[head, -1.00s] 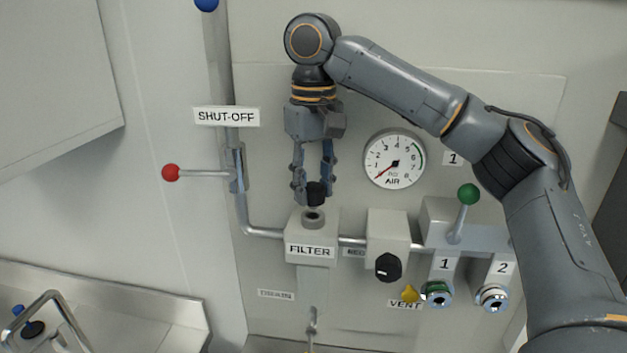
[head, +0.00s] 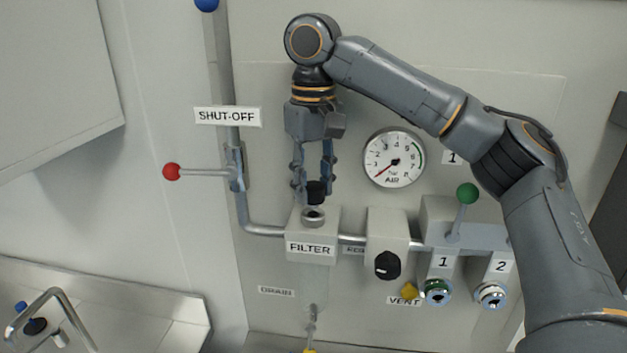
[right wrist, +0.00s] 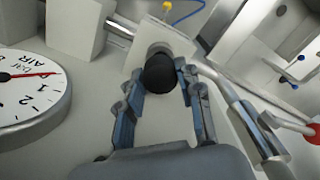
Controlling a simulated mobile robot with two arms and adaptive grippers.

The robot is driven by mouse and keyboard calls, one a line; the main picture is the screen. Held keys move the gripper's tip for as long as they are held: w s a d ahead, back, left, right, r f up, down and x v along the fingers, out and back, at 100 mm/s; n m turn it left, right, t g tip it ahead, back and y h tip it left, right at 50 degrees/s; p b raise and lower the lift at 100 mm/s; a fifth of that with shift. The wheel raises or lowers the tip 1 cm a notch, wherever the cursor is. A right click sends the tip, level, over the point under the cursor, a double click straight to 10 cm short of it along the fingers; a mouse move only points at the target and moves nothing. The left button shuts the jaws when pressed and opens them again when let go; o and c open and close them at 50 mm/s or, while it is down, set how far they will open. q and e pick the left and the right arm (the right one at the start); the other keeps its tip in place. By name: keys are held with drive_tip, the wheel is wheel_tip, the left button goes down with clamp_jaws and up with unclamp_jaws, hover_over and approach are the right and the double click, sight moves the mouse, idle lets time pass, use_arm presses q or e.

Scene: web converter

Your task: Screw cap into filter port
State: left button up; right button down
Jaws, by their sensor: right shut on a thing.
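My right gripper (head: 314,192) points down from above and is shut on a black cap (head: 316,191). In the right wrist view the cap (right wrist: 160,73) sits between the fingertips of the gripper (right wrist: 158,85). The filter port (head: 313,214) is a metal ring on top of the grey block labelled FILTER (head: 310,249). The cap is just above the port in the head view; its lower edge looks very close to the ring, and I cannot tell whether they touch. In the right wrist view the cap partly hides the port (right wrist: 160,49). My left gripper is not in view.
The shut-off lever with a red knob (head: 171,172) is left of the gripper. The air gauge (head: 394,159) is to the right. A regulator with a black knob (head: 388,265) and a green-knobbed lever (head: 467,193) stand further right. A pipe (head: 262,231) enters the filter block.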

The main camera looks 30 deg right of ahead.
drive_tip(key=shift+f+b, duration=0.45)
drive_tip(key=shift+f, duration=0.75)
idle(0.3)
drive_tip(key=c, duration=1)
unclamp_jaws()
drive_tip(key=shift+s+r+n+p, duration=0.1)
drive_tip(key=shift+r+n+p, duration=0.05)
drive_tip(key=shift+n+p, duration=0.55)
drive_tip(key=shift+n, duration=0.7)
drive_tip(key=shift+s+n, duration=0.25)
drive_tip(key=shift+n, duration=0.15)
